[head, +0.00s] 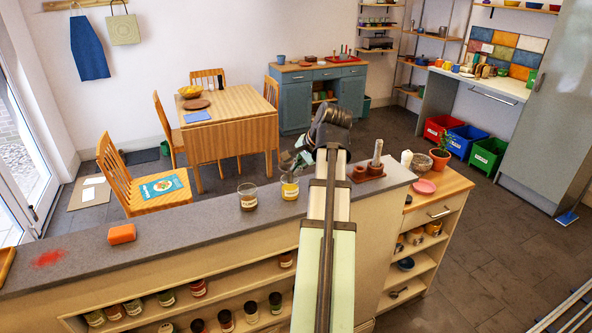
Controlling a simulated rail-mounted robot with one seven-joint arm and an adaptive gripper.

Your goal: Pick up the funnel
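I cannot make out a funnel clearly in the head view; my arm covers part of the counter (180,232). My gripper (289,163) is partly visible just left of my arm's wrist, above the counter's far edge and a jar with yellow contents (290,190). It is small and partly hidden, so I cannot tell whether its fingers are open or shut, or whether anything is between them.
A jar with dark contents (247,197), an orange block (122,234) and a red patch (48,259) are on the counter. Right of my arm are a wooden holder with an upright grey item (376,157), a pink dish (425,187) and a potted plant (441,157).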

